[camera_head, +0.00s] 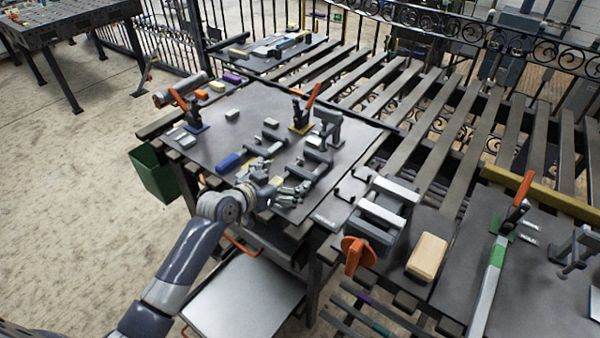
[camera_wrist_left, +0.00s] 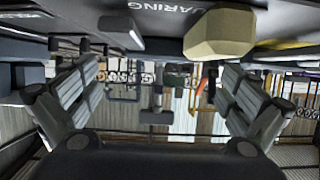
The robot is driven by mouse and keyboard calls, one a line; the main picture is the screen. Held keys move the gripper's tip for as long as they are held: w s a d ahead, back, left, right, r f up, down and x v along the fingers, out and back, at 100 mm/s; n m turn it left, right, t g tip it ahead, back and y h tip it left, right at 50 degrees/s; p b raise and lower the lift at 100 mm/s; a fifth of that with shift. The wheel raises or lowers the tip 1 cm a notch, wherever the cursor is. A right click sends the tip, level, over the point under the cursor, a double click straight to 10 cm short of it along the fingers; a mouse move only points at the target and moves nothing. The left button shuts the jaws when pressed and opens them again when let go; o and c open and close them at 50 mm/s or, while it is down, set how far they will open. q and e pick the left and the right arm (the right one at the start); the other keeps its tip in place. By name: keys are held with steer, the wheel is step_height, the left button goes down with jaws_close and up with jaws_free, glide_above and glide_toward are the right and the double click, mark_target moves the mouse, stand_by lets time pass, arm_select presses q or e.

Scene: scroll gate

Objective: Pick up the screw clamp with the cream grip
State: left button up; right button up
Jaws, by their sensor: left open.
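A small cream grip (camera_head: 275,181) shows on the dark worktable, just beyond my left gripper (camera_head: 290,188). In the left wrist view a cream, many-sided grip (camera_wrist_left: 220,34) is near the top, right of centre. The rest of its clamp is hard to make out there and is partly hidden by the gripper in the head view. My left gripper is open, and its two fingers stand wide apart in the left wrist view (camera_wrist_left: 160,78). Nothing is between them, and the cream grip is beyond them. My right gripper is not in view.
A clamp with a blue grip (camera_head: 228,162) lies left of the gripper. Grey clamps (camera_head: 315,165) lie close on its right. Orange-handled toggle clamps (camera_head: 303,112) stand farther back. A cream block (camera_head: 427,256) and a large orange-knobbed clamp (camera_head: 375,230) are at right.

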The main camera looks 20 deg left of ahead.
mark_target(298, 172)
arm_select(q)
steer(key=shift+w+d+f, duration=0.2)
steer(key=shift+w+f, duration=0.05)
steer(key=shift+w, duration=0.3)
steer(key=shift+w+d+f+p, duration=0.1)
steer(key=shift+w+p, duration=0.2)
steer(key=shift+w, duration=0.2)
steer(key=x, duration=0.3)
steer(key=shift+f, duration=0.1)
steer(key=shift+w+f, duration=0.2)
steer(key=shift+w, duration=0.2)
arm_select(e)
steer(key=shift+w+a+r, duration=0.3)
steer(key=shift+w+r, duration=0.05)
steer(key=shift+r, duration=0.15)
arm_select(q)
steer(key=c, duration=1.4)
steer(key=shift+w+r, duration=0.1)
steer(key=shift+r, duration=0.05)
steer(key=shift+c, duration=1)
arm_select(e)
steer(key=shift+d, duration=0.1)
